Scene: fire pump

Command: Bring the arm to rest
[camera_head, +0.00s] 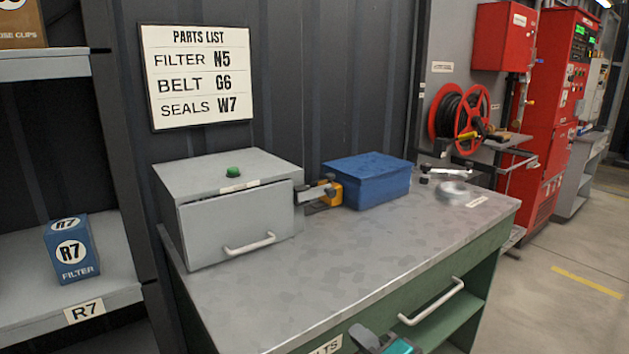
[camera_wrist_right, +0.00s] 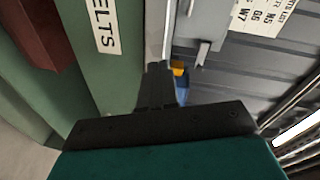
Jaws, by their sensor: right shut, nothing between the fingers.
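My right gripper (camera_head: 378,341) shows at the bottom edge of the head view, in front of the green workbench (camera_head: 490,262) and below its metal top. In the right wrist view its dark fingers (camera_wrist_right: 160,85) are together with nothing between them. The wrist view also shows the bench's green front and the label ending in "ELTS" (camera_wrist_right: 107,32) close by. The gripper appears apart from the bench, though the exact gap cannot be told. My left gripper is not in view.
On the bench stand a grey box (camera_head: 235,215) with a handle and green button, a yellow-and-black device (camera_head: 329,192), a blue box (camera_head: 368,180) and a round metal part (camera_head: 453,192). A shelf (camera_head: 110,275) with a blue R7 filter box (camera_head: 71,248) is left. The bench's front top is clear.

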